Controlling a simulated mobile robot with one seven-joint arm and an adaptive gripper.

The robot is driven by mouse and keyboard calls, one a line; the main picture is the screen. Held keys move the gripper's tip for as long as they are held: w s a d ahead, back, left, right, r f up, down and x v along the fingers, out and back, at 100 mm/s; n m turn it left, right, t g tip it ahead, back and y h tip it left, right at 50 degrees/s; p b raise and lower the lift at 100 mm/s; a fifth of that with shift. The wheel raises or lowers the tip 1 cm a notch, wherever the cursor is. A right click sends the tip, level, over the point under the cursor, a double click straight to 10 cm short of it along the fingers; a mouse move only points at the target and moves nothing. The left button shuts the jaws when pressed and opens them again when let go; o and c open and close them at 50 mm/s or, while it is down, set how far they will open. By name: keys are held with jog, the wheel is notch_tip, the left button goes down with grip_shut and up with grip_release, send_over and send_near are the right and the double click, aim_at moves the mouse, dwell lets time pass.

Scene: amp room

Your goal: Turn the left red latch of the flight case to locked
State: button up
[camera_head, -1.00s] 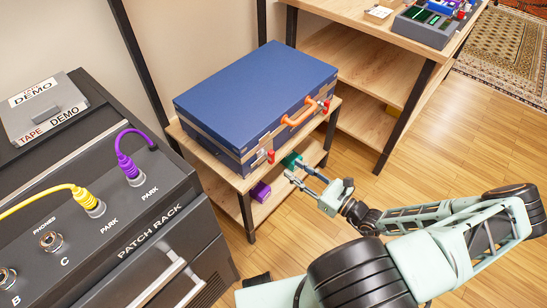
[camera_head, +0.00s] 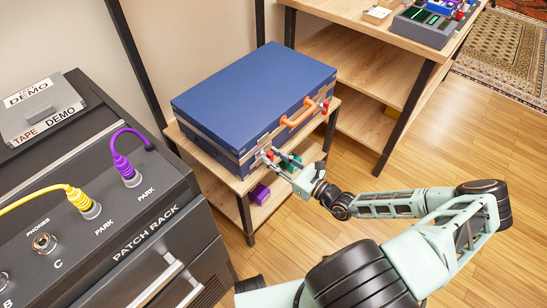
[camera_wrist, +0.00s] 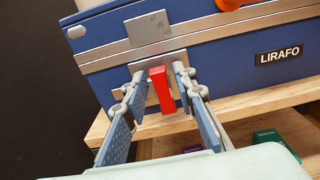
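The blue flight case (camera_head: 250,95) lies closed on a wooden shelf, with an orange handle (camera_head: 299,112) on its front. The left red latch (camera_wrist: 161,90) hangs nearly upright, slightly tilted, on a metal plate in the wrist view. The right red latch (camera_head: 326,106) shows beyond the handle in the head view. My gripper (camera_wrist: 158,105) is open, with one finger on each side of the left latch and visible gaps to it.
The wooden shelf (camera_wrist: 255,104) edge runs just below the case front. Purple (camera_head: 259,193) and green (camera_wrist: 272,139) boxes sit on the lower shelf. A patch rack (camera_head: 130,215) stands at the left; a wooden workbench (camera_head: 350,20) stands at the back right.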

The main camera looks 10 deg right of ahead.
grip_shut()
jog(key=shift+m+p, duration=0.3)
jog(key=shift+m, duration=0.3)
jog(key=shift+w+d+m+p, duration=0.15)
jog(key=shift+m+p, duration=0.25)
jog(key=shift+m, duration=0.6)
jog(key=m, duration=0.6)
jog(key=f+m, duration=0.1)
jog(key=m, duration=0.2)
jog(key=shift+w+d, duration=0.2)
jog(key=shift+d, duration=0.2)
jog(key=m, duration=0.5)
jog(key=shift+f+m+b, duration=0.3)
jog(key=shift+f+b, duration=0.1)
